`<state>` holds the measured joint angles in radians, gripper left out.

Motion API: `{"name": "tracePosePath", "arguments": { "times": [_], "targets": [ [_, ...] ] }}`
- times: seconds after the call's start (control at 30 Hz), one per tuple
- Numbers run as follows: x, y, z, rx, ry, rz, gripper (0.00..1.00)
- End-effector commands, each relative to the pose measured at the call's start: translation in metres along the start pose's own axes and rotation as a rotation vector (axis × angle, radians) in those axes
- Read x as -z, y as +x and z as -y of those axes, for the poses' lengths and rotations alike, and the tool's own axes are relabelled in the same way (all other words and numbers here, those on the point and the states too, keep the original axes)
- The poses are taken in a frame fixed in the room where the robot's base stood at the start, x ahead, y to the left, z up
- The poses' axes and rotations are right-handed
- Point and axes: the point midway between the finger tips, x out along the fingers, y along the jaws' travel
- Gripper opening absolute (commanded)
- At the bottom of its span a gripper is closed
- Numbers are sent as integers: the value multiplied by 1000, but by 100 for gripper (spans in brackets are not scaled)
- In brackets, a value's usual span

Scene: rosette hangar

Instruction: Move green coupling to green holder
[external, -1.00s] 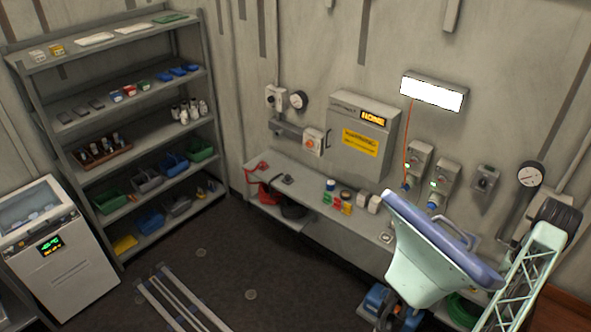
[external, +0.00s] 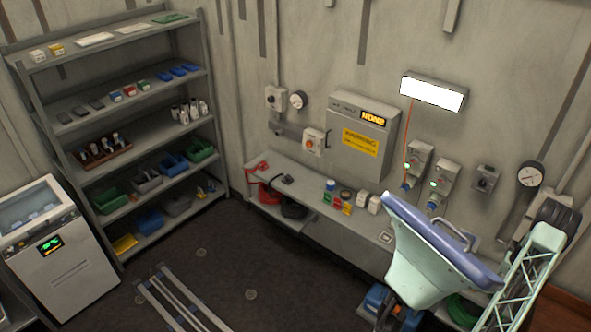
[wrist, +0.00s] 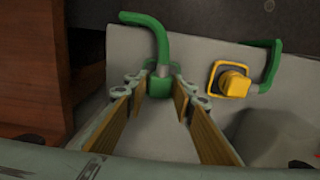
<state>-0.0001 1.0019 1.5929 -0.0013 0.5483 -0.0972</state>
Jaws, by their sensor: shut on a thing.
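The green coupling (wrist: 159,84) shows at the top centre of the wrist view, with a thick green bent hose (wrist: 150,28) rising from it and curving left. My gripper (wrist: 160,86) has a fingertip on each side of the coupling and is shut on it. In the external view my gripper is hidden behind my arm. A green coiled thing (external: 464,309) shows low at the right of that view, partly covered by my arm. I cannot make out a green holder for certain.
A yellow square fitting with a yellow block (wrist: 234,82) sits right of the coupling on the grey surface, with another green bent piece (wrist: 272,64) beside it. A brown wooden block (wrist: 38,65) stands at left. The wall bench (external: 325,220) holds small items.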

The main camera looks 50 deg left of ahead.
Motion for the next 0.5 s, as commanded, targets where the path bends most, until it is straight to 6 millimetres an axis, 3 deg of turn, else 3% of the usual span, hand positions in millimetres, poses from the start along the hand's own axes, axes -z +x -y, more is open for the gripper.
{"name": "tracePosePath", "arguments": {
  "times": [0.4, 0.43, 0.5],
  "targets": [
    [0, 5, 0, 0, 0, 0, 6],
    [0, 5, 0, 0, 0, 0, 24],
    [0, 5, 0, 0, 0, 0, 30]
  ]
}}
